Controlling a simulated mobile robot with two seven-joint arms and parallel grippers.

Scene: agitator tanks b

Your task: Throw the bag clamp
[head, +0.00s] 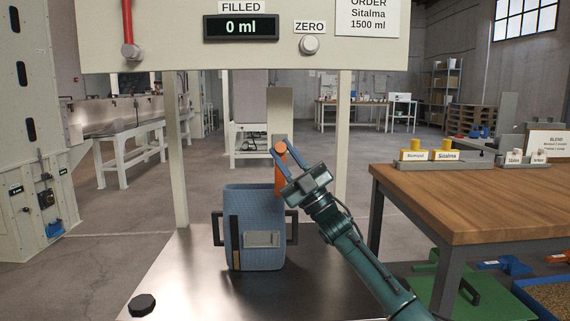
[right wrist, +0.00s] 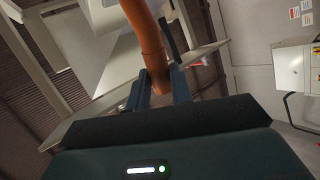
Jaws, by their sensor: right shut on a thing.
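The bag clamp's orange lever (head: 279,172) stands roughly upright under the filling machine, just behind and right of a blue-grey bag. My right gripper (head: 280,151) is shut on the lever near its rounded top. In the right wrist view, the lever (right wrist: 147,42) runs down between the two fingers (right wrist: 160,88). The blue-grey bag (head: 254,215) stands upright on the metal platform, with dark side handles and a label window. The clamp's body is mostly hidden. My left gripper is not in view.
The machine panel (head: 330,55) spans above, with a "0 ml" display (head: 241,27) and a red lever (head: 128,25) at left. Pale posts flank the bag. A wooden table (head: 480,205) stands at right. A dark knob (head: 142,305) sits on the platform (head: 190,275).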

